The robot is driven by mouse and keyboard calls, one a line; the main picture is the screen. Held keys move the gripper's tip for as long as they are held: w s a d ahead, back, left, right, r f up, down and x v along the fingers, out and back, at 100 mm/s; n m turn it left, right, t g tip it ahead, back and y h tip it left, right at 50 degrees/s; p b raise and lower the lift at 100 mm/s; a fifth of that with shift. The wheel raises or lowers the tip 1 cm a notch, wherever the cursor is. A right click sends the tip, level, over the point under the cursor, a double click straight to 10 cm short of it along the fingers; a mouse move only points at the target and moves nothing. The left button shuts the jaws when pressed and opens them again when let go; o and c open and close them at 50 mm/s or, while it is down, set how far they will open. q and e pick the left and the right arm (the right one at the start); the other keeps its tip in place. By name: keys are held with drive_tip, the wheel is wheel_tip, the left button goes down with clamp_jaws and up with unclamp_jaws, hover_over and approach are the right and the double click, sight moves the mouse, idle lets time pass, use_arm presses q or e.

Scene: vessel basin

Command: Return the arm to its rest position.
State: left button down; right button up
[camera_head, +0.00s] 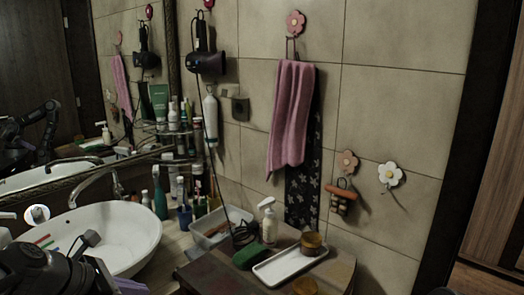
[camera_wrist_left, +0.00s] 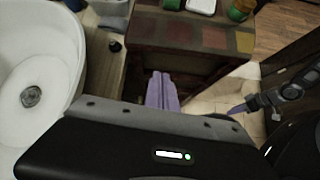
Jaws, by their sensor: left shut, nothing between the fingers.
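My left gripper (camera_head: 132,286) shows at the lower left of the head view, low beside the white basin (camera_head: 140,258). In the left wrist view its purple fingers (camera_wrist_left: 162,92) are together with nothing between them. They point toward the front of a wooden cabinet (camera_wrist_left: 190,38), apart from any loose object. At the right of the wrist view is my other arm, with a purple fingertip (camera_wrist_left: 238,108); whether that right gripper is open or shut is unclear.
A soap pump bottle (camera_head: 267,222), a green sponge (camera_head: 248,257) and a white tray (camera_head: 291,266) stand on the cabinet. Bottles crowd the counter behind the basin. A pink towel (camera_head: 290,120) hangs on the tiled wall. Wooden floor (camera_head: 488,280) shows at the right.

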use_arm(q)
drive_tip(key=w+a+f+m+y, duration=0.2)
drive_tip(key=w+f+m+y, duration=0.15)
drive_tip(key=f+m, duration=0.6)
drive_tip(key=s+d+f+m, duration=0.2)
drive_tip(key=d+f+m, duration=0.2)
drive_tip(key=f, duration=0.4)
drive_tip(key=s+d+f+m, duration=0.25)
drive_tip(key=f+m, duration=0.25)
drive_tip(key=f, duration=0.4)
drive_tip(key=s+d+f+m+g+h, duration=0.1)
drive_tip(key=s+d+f+m+g, duration=0.2)
drive_tip(key=s+d+f, duration=0.4)
drive_tip(key=s+d+f+m+g+h, duration=0.1)
drive_tip(key=s+d+f+m+g, duration=0.2)
drive_tip(key=s+d+f, duration=0.5)
drive_tip(key=s+f, duration=0.1)
drive_tip(key=s, duration=0.5)
drive_tip(key=shift+s+d, duration=0.2)
drive_tip(key=shift+d, duration=0.05)
